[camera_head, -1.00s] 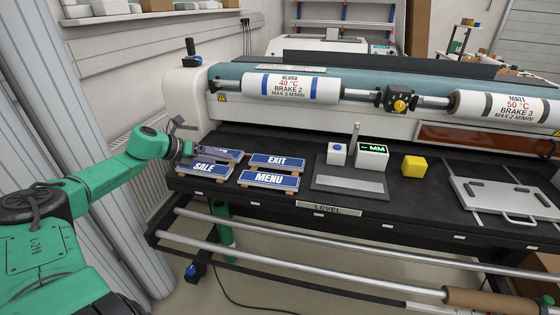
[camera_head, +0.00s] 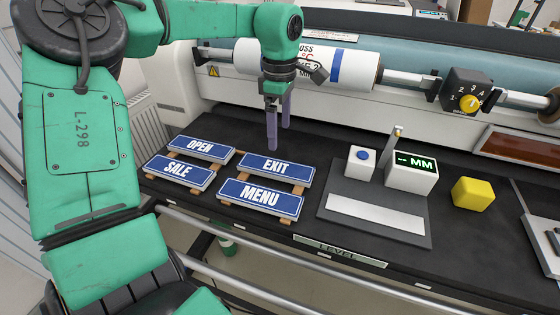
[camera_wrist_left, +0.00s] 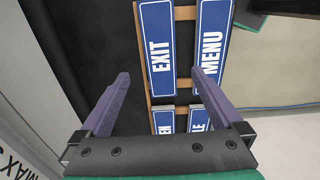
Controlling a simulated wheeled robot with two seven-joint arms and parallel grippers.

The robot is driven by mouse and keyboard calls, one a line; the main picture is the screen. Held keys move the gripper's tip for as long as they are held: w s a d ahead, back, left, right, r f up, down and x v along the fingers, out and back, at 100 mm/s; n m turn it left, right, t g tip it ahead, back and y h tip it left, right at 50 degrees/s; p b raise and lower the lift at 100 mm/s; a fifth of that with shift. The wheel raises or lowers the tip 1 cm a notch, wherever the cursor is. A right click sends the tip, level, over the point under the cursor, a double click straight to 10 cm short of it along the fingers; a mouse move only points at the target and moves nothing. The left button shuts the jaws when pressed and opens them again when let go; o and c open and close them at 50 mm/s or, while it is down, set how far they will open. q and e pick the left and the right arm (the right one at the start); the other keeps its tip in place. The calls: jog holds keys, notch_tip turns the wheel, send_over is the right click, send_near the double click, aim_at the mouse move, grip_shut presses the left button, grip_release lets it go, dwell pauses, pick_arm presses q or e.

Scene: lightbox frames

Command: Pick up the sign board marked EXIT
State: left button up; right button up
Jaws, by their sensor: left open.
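The blue EXIT sign board (camera_head: 275,167) with a white edge lies flat on wooden strips on the black bench, right of the OPEN board (camera_head: 200,149) and behind the MENU board (camera_head: 259,197). The SALE board (camera_head: 180,172) lies at the front left. My left gripper (camera_head: 278,145) is open and empty, pointing down above and just behind the EXIT board. In the left wrist view, the EXIT board (camera_wrist_left: 157,47) shows beyond and between the purple fingers of the left gripper (camera_wrist_left: 164,82), apart from them. The MENU board (camera_wrist_left: 213,45) lies to its right. My right gripper is not seen.
A grey plate (camera_head: 375,217) with a button box (camera_head: 361,162) and a display box (camera_head: 411,172) stands right of the boards. A yellow block (camera_head: 473,193) sits further right. The laminator's white roller (camera_head: 340,68) runs behind the left gripper.

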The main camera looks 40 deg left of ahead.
pick_arm(q)
send_over(279, 167)
jog(key=f, duration=0.4)
jog(key=shift+s+f, duration=0.1)
jog(key=shift+s, duration=0.25)
jog(key=f, duration=0.2)
jog(key=f+p, duration=0.1)
jog(key=f, duration=0.1)
jog(key=f+p, duration=0.1)
jog(key=f, duration=0.1)
jog(key=shift+w+f, duration=0.25)
jog(key=shift+f, duration=0.05)
jog(key=shift+w+f, duration=0.1)
jog(key=shift+f, duration=0.1)
jog(key=c, duration=1.3)
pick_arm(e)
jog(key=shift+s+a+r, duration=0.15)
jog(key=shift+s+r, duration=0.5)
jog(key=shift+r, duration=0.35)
pick_arm(q)
jog(key=shift+r, duration=0.1)
